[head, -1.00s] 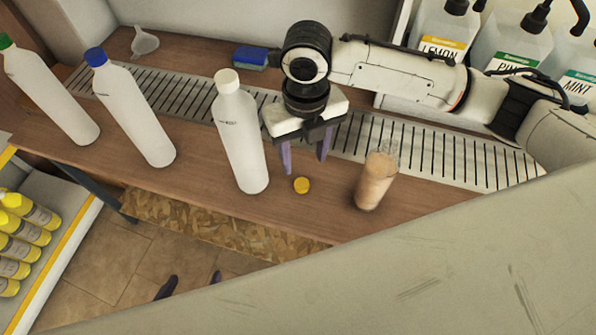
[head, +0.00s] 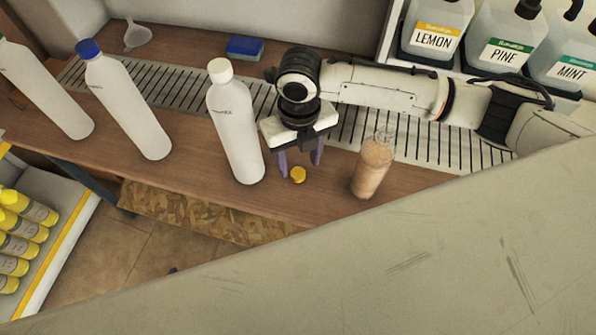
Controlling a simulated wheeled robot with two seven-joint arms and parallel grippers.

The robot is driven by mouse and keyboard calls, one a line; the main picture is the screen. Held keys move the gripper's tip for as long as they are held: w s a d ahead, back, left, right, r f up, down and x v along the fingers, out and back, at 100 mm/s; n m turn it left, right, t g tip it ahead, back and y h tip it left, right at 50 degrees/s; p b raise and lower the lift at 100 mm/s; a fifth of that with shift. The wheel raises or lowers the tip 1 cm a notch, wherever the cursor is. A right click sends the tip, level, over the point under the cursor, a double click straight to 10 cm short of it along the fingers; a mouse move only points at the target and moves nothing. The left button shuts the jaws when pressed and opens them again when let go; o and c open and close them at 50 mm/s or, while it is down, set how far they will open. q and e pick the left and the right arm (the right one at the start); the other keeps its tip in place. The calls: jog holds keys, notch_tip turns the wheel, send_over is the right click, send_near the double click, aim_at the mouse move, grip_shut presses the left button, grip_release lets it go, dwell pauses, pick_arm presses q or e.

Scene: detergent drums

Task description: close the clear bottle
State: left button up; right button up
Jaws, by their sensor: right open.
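The clear bottle (head: 371,170) stands on the wooden counter, right of centre, with a pinkish-brown content and no cap visible on its open top. A small yellow cap (head: 298,174) lies on the counter between it and a white bottle. My right gripper (head: 300,164) points down just behind and above the cap, with its two purple fingers apart and nothing between them. I cannot tell whether a finger touches the cap. Of my left gripper, at most a small dark tip (head: 173,270) shows above the grey surface at the bottom; the rest is hidden.
White bottles with a white cap (head: 236,130), a blue cap (head: 128,105) and a green cap (head: 45,90) stand to the left. A slotted drain strip (head: 160,88), funnel (head: 137,36) and blue sponge (head: 244,48) are behind. A grey surface (head: 400,260) covers the lower right.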

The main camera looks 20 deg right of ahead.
aim_at(298, 173)
jog(key=f, duration=0.4)
jog(key=shift+w+f, duration=0.2)
jog(key=shift+w, duration=0.05)
jog(key=c, duration=1.1)
